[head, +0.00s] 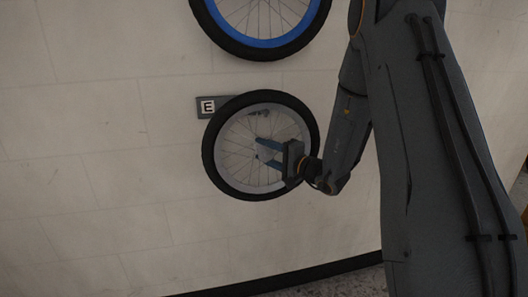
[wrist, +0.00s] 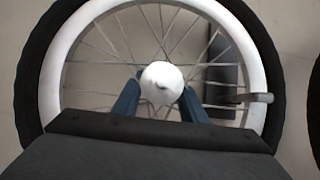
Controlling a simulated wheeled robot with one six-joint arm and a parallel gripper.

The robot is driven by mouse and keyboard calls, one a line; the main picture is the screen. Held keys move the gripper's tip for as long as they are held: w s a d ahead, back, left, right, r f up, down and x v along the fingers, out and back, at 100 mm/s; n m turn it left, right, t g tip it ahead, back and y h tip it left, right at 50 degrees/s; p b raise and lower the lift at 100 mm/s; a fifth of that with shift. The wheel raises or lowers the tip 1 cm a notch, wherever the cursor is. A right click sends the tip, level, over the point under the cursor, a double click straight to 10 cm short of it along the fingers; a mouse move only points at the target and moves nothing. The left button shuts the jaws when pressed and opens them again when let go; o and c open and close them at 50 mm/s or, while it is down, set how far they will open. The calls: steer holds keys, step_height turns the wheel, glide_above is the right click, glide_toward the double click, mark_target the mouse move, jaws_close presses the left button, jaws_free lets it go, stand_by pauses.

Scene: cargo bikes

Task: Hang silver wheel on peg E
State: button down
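The silver wheel (head: 218,172), with a black tyre and pale rim, stands flat near the wall in the head view and fills much of the wrist view (wrist: 52,62). My gripper (head: 266,151) is at its middle. In the wrist view its blue fingers (wrist: 162,92) lie on both sides of the white hub and appear shut on it. The label of peg E (head: 208,106) shows left of the wheel's top. The grey peg (wrist: 260,98) shows inside the wheel, its tip overlapping the rim. Whether the rim rests on the peg is unclear.
A wheel with a blue rim (head: 262,42) hangs just above the silver wheel. Part of another black tyre (wrist: 315,110) shows at the right edge of the wrist view. The wall to the left is bare. A dark skirting runs along the floor.

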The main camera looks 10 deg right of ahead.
mark_target(272, 154)
steer(key=c, duration=1)
jaws_free()
steer(key=shift+r, duration=0.1)
steer(key=v, duration=0.7)
steer(key=shift+d+b, duration=0.1)
steer(key=shift+b, duration=0.25)
steer(key=shift+s, duration=0.3)
steer(key=s+a+f+n+g+p, duration=0.1)
steer(key=s+a+n+g+p, duration=0.15)
steer(key=s+a+g, duration=0.7)
steer(key=s+a+f+n+g+p, duration=0.15)
steer(key=s+a+n+g, duration=0.35)
steer(key=s, duration=0.8)
steer(key=s+d+g+h+p, duration=0.2)
steer(key=s+d+h, duration=0.15)
steer(key=s, duration=0.45)
steer(key=shift+s+d+r+n+t+h+p, duration=0.3)
steer(key=shift+s+d+n+h+p, duration=0.25)
steer(key=shift+d+h, duration=0.55)
steer(key=shift+s+d+r+n+t+h+p, duration=0.25)
steer(key=shift+d+r+n+h+p, duration=0.15)
steer(key=shift+d+n+h, duration=0.55)
steer(key=shift+s+d+r+n+t+h+p, duration=0.25)
steer(key=shift+s+d+n+h+p, duration=0.15)
steer(key=shift+d+h, duration=0.85)
